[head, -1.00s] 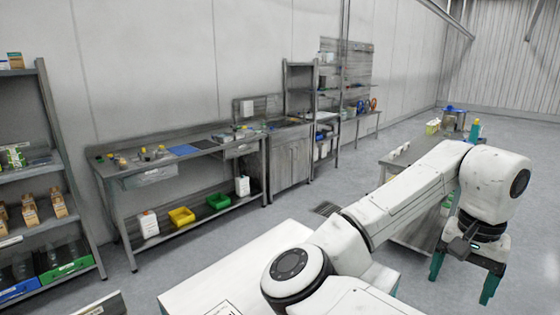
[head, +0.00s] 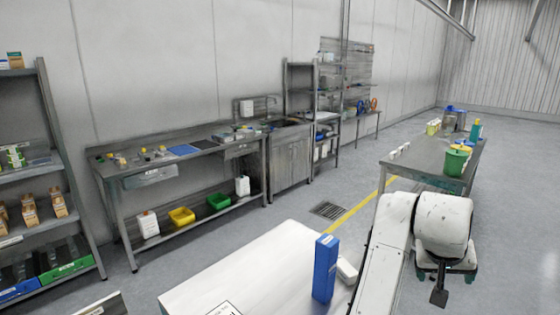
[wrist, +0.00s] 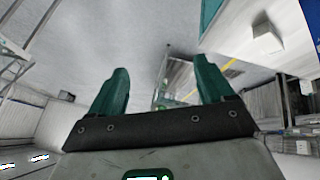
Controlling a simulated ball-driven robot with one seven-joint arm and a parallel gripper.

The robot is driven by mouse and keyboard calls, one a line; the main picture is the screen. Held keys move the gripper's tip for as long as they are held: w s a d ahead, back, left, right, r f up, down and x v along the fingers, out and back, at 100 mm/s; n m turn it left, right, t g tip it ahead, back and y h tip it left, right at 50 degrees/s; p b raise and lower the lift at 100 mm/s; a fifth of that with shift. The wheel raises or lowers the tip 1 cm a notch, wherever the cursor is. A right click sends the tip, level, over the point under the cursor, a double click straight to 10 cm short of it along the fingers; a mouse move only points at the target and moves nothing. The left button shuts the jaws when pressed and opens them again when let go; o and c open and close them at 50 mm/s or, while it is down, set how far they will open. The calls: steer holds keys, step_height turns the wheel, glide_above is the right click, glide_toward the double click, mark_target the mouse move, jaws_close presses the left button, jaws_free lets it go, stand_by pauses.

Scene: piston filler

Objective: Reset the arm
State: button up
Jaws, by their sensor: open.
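My gripper (wrist: 161,72) shows in the wrist view with its two green fingers spread wide apart. Nothing is between them. In the head view my gripper (head: 443,278) hangs at the lower right below my folded white arm, and its fingers are mostly hidden by the wrist. It is clear of the white table (head: 230,272) to its left.
A blue box (head: 325,268) stands on the white table, with a small white item (head: 347,270) beside it. A steel table (head: 420,160) with a green bucket (head: 456,161) and cups is behind my arm. Open floor with a drain grate (head: 328,209) lies between the benches.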

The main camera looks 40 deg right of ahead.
steer(key=w+a+f+n+t+y, duration=0.1)
steer(key=w+a+f+n+t, duration=0.25)
steer(key=a+f+n, duration=0.7)
steer(key=s+a+f+g+y, duration=0.1)
steer(key=s+a+f+y, duration=0.1)
steer(key=a+f, duration=0.5)
steer(key=s+a+f+n+g+y, duration=0.1)
steer(key=s+a+f, duration=0.3)
steer(key=a+f, duration=0.4)
steer(key=a+y, duration=0.1)
steer(key=a, duration=0.1)
steer(key=shift+s+a+f+y, duration=0.15)
steer(key=shift+s+a+y, duration=0.15)
steer(key=shift+s+y, duration=0.1)
steer(key=shift+n, duration=0.25)
